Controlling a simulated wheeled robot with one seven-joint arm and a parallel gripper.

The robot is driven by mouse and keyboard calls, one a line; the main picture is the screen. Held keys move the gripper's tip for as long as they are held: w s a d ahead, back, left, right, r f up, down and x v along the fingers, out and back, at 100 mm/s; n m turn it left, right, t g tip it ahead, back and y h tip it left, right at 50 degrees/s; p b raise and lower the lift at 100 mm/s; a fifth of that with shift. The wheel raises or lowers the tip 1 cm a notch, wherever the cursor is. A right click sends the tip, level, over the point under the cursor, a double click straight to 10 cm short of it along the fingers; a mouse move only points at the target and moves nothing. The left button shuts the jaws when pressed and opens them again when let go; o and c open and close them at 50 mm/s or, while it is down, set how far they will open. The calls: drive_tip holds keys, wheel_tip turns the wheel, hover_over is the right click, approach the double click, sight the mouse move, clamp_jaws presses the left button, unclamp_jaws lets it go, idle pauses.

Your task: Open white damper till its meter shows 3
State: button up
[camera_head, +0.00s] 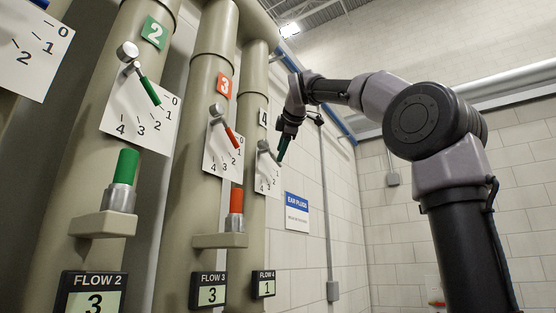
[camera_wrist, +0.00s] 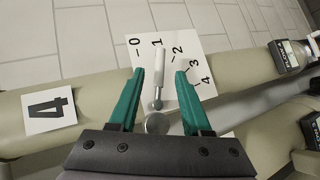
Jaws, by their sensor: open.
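The white damper handle (camera_wrist: 160,65) shows in the wrist view between the two teal fingers of my gripper (camera_wrist: 160,73). It points at about 1 on its white dial plate (camera_wrist: 203,48). A round metal pivot (camera_wrist: 157,123) is at its base. My gripper is open, with one finger on each side of the handle and no clear contact. In the head view my gripper (camera_head: 284,147) is at the number 4 pipe's dial (camera_head: 264,182), and the white handle is hard to make out there. The FLOW 4 meter (camera_head: 264,284) reads 1.
The green damper handle (camera_head: 150,91) and the red damper handle (camera_head: 231,137) are on neighbouring pipes to the left. The FLOW 2 meter (camera_head: 95,300) and FLOW 3 meter (camera_head: 210,293) both read 3. A brick wall (camera_head: 360,230) is behind; the space right of pipe 4 is open.

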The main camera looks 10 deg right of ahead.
drive_tip(key=v, duration=0.5)
drive_tip(key=shift+s, duration=0.2)
idle(0.3)
drive_tip(key=s+d+f+m+g, duration=0.2)
drive_tip(key=s+f+m, duration=0.4)
drive_tip(key=f, duration=1)
drive_tip(key=s+d+f+m+g, duration=0.2)
drive_tip(key=s+f+m, duration=0.4)
drive_tip(key=f, duration=1)
drive_tip(key=s+d+f+m+g+y, duration=0.1)
drive_tip(key=s+f+m, duration=0.5)
drive_tip(key=f, duration=1.1)
drive_tip(key=d+m+g, duration=0.1)
drive_tip(key=m, duration=0.2)
drive_tip(key=shift+s+f, duration=0.1)
drive_tip(key=shift+f, duration=0.05)
idle(0.5)
